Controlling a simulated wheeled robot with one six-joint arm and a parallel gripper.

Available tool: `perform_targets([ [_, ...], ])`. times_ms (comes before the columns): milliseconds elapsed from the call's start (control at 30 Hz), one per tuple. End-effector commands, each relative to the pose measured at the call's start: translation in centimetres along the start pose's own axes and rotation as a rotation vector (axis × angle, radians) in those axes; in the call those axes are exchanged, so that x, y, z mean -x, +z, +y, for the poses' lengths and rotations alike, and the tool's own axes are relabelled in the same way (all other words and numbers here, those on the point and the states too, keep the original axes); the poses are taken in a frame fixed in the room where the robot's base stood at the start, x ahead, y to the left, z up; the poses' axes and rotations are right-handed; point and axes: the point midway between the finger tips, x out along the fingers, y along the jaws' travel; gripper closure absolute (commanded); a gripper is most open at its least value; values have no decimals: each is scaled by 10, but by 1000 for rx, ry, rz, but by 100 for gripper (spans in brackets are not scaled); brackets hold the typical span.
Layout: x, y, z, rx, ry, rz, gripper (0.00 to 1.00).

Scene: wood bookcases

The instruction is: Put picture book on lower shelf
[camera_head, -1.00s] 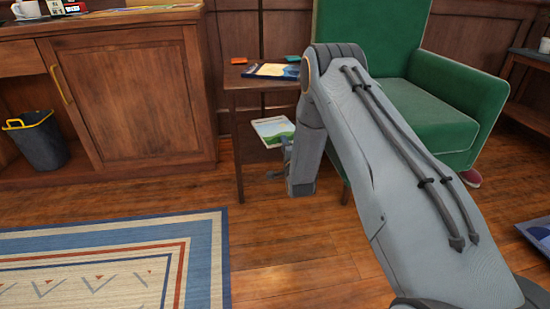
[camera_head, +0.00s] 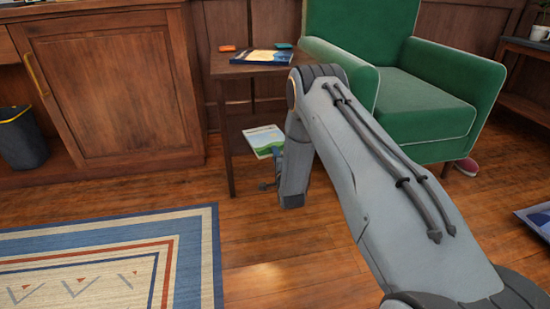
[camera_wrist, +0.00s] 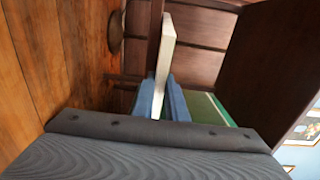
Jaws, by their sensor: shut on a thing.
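The picture book (camera_head: 262,138), with a white, blue and green cover, is under the top of the small dark side table (camera_head: 232,70), between its legs. My gripper (camera_head: 276,166) is at the book's near edge, mostly hidden behind my arm. In the wrist view, the blue fingers of my gripper (camera_wrist: 160,104) are shut on the book, whose pale edge (camera_wrist: 165,50) points away from me. The lower shelf is largely hidden, and I cannot tell whether the book touches it.
Another book (camera_head: 262,57) and two small coloured items lie on the tabletop. A green armchair (camera_head: 425,105) stands close on the right, a wooden cabinet (camera_head: 115,90) on the left. A rug (camera_head: 120,260) covers the floor in front. A blue item (camera_head: 540,218) lies at far right.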

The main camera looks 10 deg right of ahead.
Motion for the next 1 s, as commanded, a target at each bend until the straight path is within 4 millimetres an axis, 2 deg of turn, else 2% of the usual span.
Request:
perform_targets([
  [367,0,0,2,0,-3,0,100],
  [400,0,0,3,0,-1,0,83],
  [500,0,0,2,0,-1,0,69],
  [867,0,0,-2,0,-1,0,69],
  [1000,17,0,-2,0,2,0,69],
])
